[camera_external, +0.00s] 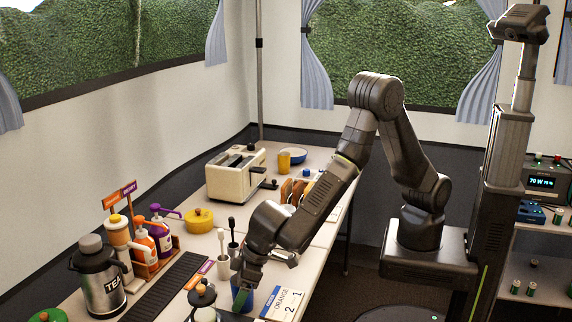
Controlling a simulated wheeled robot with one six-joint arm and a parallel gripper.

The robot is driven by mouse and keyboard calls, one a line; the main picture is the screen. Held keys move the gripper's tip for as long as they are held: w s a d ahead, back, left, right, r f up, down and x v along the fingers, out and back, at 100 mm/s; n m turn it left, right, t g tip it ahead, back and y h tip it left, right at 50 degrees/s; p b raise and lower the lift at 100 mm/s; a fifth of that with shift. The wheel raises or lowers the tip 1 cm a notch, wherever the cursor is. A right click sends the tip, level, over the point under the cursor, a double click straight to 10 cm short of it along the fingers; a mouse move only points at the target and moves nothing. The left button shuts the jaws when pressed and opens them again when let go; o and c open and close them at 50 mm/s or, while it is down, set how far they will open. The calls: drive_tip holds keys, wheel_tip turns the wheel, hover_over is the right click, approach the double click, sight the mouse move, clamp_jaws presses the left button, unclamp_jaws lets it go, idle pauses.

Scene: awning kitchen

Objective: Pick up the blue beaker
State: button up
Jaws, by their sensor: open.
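The blue beaker (241,297) stands on the table near the front, directly below my gripper. Its upper part is partly covered by the gripper. My gripper (243,283) points down at the beaker and is open. One finger shows in front of the beaker's left side. Whether the fingers touch the beaker is hidden at this angle.
White holders (223,265) stand behind.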

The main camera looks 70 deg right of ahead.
drive_tip(key=c, duration=1.1)
drive_tip(key=shift+o, duration=0.2)
